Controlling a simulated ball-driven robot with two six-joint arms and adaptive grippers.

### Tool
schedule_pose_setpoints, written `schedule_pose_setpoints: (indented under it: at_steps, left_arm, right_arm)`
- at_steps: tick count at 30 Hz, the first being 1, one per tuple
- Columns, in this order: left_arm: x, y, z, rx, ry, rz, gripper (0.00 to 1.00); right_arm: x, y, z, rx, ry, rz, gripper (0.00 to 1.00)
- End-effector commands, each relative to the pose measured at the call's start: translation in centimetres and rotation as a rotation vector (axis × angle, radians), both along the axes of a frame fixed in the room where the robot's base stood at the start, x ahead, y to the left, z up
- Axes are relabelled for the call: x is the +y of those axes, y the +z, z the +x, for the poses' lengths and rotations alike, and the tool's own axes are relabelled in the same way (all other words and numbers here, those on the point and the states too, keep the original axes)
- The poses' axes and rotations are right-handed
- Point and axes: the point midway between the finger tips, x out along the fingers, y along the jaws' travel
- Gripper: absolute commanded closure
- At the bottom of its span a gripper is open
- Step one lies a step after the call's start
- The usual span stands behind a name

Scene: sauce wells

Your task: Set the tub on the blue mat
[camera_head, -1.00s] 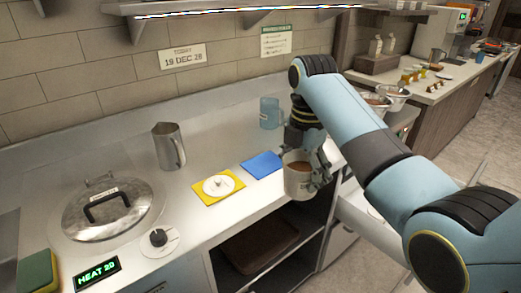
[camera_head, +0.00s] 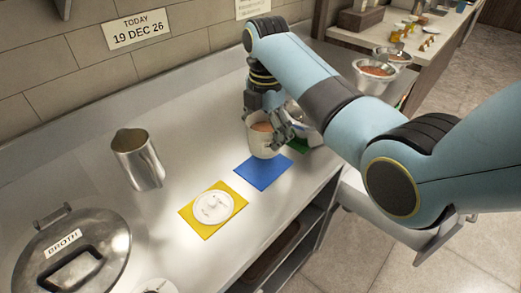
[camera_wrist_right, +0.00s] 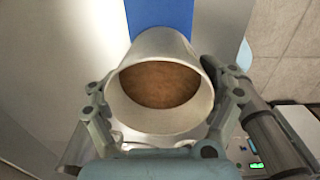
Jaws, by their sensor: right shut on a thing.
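The tub (camera_head: 260,146) is a pale, round, open cup with brown contents. My right gripper (camera_head: 266,125) is shut on it, and it hangs over or just behind the far edge of the blue mat (camera_head: 262,173). In the right wrist view, the tub (camera_wrist_right: 117,108) sits between the fingers of the right gripper (camera_wrist_right: 160,115), with the blue mat (camera_wrist_right: 158,15) showing beyond its rim. I cannot tell how high its base is above the counter. My left gripper is not in view.
A yellow mat (camera_head: 187,213) with a white lid (camera_head: 213,207) lies left of the blue mat. A metal pitcher (camera_head: 138,160) and a broth pot lid (camera_head: 75,255) are further left. A green mat (camera_head: 299,146) and a metal bowl are partly hidden behind my gripper.

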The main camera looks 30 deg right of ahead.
Motion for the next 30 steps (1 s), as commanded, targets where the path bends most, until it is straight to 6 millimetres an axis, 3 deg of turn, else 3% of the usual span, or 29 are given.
schedule_pose_setpoints:
  at_steps: [3,6,13,18,23,24,27,30]
  left_arm:
    - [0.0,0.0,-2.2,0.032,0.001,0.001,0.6]
    - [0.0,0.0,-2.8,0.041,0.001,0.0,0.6]
    - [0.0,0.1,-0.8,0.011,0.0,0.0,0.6]
    - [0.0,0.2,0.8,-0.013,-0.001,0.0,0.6]
    - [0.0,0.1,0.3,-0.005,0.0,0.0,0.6]
    - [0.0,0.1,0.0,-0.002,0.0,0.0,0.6]
    - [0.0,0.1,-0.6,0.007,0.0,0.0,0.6]
    - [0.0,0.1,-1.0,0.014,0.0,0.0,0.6]
  right_arm:
    - [0.0,-1.5,0.0,0.0,0.0,0.0,0.62]
    - [0.0,-2.6,0.0,0.0,0.0,0.0,0.62]
    - [0.0,-5.9,0.0,-0.001,0.0,0.0,0.62]
    - [0.0,-6.2,0.1,-0.003,0.0,0.0,0.62]
    - [0.0,-6.3,0.0,-0.003,0.0,0.0,0.62]
    - [0.0,-6.3,0.0,-0.002,0.0,0.0,0.14]
    - [0.0,-6.3,0.0,-0.002,0.0,0.0,0.01]
    - [0.0,-6.3,0.0,-0.002,0.0,0.0,0.0]
